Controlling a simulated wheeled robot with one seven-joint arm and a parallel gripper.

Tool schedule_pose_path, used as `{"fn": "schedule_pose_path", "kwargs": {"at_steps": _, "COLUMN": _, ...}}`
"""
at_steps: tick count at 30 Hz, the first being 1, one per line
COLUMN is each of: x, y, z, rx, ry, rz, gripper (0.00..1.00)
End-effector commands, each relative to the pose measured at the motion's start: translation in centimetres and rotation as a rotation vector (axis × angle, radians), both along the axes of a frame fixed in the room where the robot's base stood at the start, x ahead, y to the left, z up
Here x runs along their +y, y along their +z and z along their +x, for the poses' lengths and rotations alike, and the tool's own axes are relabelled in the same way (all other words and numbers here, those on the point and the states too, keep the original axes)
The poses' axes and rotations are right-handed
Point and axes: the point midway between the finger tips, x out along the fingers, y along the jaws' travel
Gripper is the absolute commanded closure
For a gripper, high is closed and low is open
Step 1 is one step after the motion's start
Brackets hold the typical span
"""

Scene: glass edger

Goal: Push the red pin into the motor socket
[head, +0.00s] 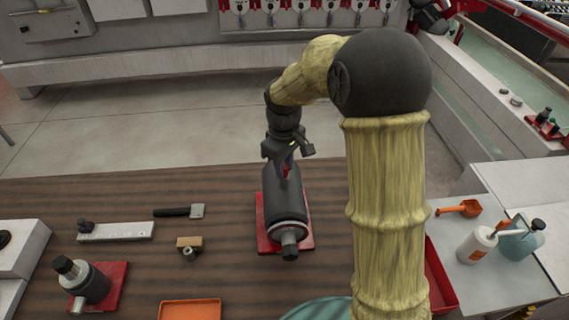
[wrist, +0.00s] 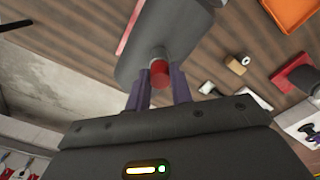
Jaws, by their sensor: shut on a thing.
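The motor (head: 283,198) is a dark grey cylinder lying on a red base (head: 303,236) on the wooden table, its shaft end towards the head camera. My gripper (head: 284,170) points down at the motor's top. In the wrist view my purple fingers (wrist: 160,84) are shut on the red pin (wrist: 160,76). A grey round part shows just beyond the pin, against the motor body (wrist: 150,32). The socket opening is hidden there, and I cannot tell whether the pin's tip is inside it. The head view does not clearly show the pin.
A smaller motor (head: 93,283) on a red base stands front left. A metal bar (head: 115,232), a dark-handled tool (head: 180,211), a small wooden block (head: 189,243) and an orange tray (head: 190,310) lie left. Bottles (head: 478,244) stand right. The table's far left is clear.

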Motion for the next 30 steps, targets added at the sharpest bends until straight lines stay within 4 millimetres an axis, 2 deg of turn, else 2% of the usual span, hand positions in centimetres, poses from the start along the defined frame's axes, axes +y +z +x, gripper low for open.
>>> {"fn": "schedule_pose_path", "kwargs": {"at_steps": 1, "x": 0.0, "y": -0.2, "z": 0.0, "rx": 0.001, "ry": 0.0, "rz": 0.0, "gripper": 1.0}}
{"fn": "schedule_pose_path", "kwargs": {"at_steps": 2, "x": 0.0, "y": -0.2, "z": 0.0, "rx": 0.001, "ry": -0.001, "rz": 0.0, "gripper": 0.76}}
{"fn": "schedule_pose_path", "kwargs": {"at_steps": 4, "x": -0.1, "y": -0.2, "z": 0.0, "rx": 0.001, "ry": -0.002, "rz": 0.0, "gripper": 0.62}}
{"fn": "schedule_pose_path", "kwargs": {"at_steps": 6, "x": -0.1, "y": -0.1, "z": 0.0, "rx": 0.001, "ry": -0.003, "rz": 0.0, "gripper": 0.53}}
{"fn": "schedule_pose_path", "kwargs": {"at_steps": 15, "x": -0.2, "y": 0.0, "z": 0.0, "rx": 0.001, "ry": -0.003, "rz": 0.001, "gripper": 0.53}}
{"fn": "schedule_pose_path", "kwargs": {"at_steps": 19, "x": -0.1, "y": 0.8, "z": 0.1, "rx": -0.002, "ry": -0.003, "rz": 0.001, "gripper": 0.53}}
{"fn": "schedule_pose_path", "kwargs": {"at_steps": 23, "x": -0.1, "y": 2.5, "z": 0.1, "rx": -0.005, "ry": -0.002, "rz": 0.001, "gripper": 0.53}}
{"fn": "schedule_pose_path", "kwargs": {"at_steps": 30, "x": 0.0, "y": 7.3, "z": 0.1, "rx": -0.005, "ry": -0.001, "rz": 0.002, "gripper": 0.53}}
